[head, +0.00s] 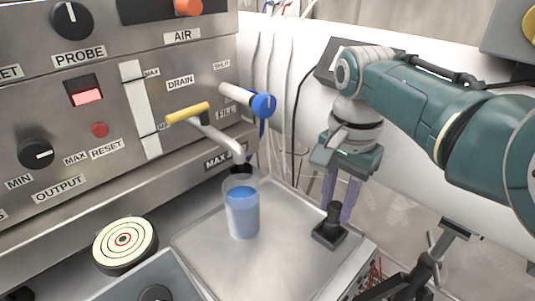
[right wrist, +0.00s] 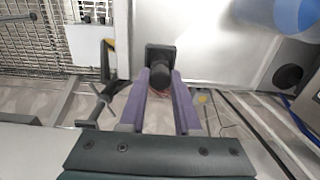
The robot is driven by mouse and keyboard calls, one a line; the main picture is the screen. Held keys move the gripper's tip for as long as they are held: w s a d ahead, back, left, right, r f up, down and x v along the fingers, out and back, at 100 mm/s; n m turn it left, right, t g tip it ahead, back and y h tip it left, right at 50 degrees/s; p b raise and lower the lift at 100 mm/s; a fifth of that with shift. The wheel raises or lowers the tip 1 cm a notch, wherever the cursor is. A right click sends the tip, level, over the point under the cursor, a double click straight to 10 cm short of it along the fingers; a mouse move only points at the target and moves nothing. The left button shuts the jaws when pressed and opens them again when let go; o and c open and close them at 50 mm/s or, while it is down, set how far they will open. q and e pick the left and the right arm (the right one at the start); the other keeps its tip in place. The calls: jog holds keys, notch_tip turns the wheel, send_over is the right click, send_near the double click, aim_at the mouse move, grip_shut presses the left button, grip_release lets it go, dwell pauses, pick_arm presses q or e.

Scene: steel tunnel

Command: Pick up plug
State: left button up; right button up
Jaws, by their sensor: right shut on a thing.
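The black plug (head: 331,225) has a round upright stem on a square base and is at the right edge of the steel tray. My right gripper (head: 338,202) reaches down from above, with its purple fingers on either side of the stem. In the right wrist view the plug (right wrist: 160,54) sits between the fingertips (right wrist: 161,79), and the gripper is shut on it. The base looks level at the tray surface; I cannot tell whether it touches. My left gripper is not in view.
A clear cup of blue liquid (head: 242,212) stands on the steel tray (head: 285,250), left of the plug. A yellow-handled tap (head: 188,113) and a blue-ended valve (head: 262,105) project from the panel. A round target disc (head: 124,243) lies left. The tray between cup and plug is clear.

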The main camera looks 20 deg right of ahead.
grip_shut()
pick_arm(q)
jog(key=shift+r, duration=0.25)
pick_arm(e)
jog(key=shift+r, duration=0.45)
notch_tip(320, 180, up, 13)
jog(key=p, duration=0.4)
pick_arm(q)
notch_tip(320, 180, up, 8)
jog(key=p, duration=0.5)
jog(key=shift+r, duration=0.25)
pick_arm(e)
notch_tip(320, 180, up, 6)
send_over(336, 205)
jog(key=shift+r, duration=0.1)
